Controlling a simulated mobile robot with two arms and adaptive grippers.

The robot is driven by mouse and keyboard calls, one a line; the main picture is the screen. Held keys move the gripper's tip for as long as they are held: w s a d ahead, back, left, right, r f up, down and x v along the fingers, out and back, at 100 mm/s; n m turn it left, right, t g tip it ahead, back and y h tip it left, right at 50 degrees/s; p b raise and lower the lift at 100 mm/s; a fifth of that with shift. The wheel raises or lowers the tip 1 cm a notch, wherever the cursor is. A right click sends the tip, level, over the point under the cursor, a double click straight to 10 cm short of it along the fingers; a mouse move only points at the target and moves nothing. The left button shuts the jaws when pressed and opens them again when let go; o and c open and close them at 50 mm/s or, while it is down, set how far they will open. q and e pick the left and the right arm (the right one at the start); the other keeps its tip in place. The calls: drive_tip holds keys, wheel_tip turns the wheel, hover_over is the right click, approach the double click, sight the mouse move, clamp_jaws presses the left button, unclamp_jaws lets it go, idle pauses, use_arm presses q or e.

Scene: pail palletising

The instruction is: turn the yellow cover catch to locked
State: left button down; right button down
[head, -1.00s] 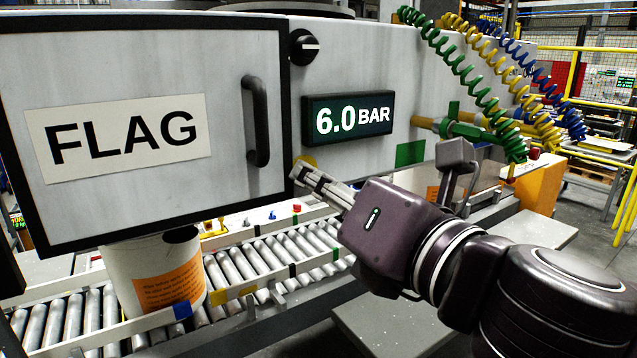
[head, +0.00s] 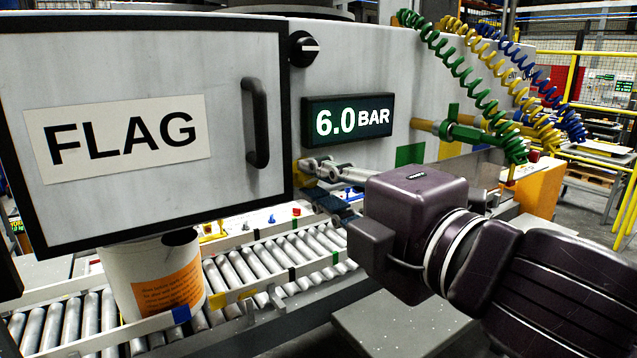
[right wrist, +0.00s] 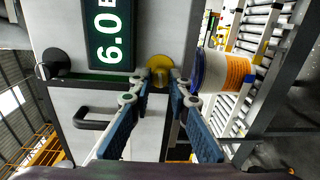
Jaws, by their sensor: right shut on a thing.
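The yellow catch (right wrist: 160,72) is a round yellow piece at the edge of the grey cover, seen in the right wrist view. My right gripper (right wrist: 162,88) has its blue-padded fingers on either side of the catch and is shut on it. In the head view the right gripper (head: 313,181) sits at the lower right corner of the cover (head: 228,195), which is marked FLAG and has a black handle (head: 257,120). There the fingers mostly hide the catch, and I cannot read its setting. My left gripper is not in view.
The 6.0 BAR display (head: 350,118) and a black knob (head: 304,47) are above my right gripper. A white pail (head: 150,275) stands on the roller conveyor (head: 265,265) below the cover. Coiled hoses (head: 470,85) hang at the upper right.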

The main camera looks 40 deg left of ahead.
drive_tip(key=shift+m, duration=1)
drive_tip(key=c, duration=1.8)
unclamp_jaws()
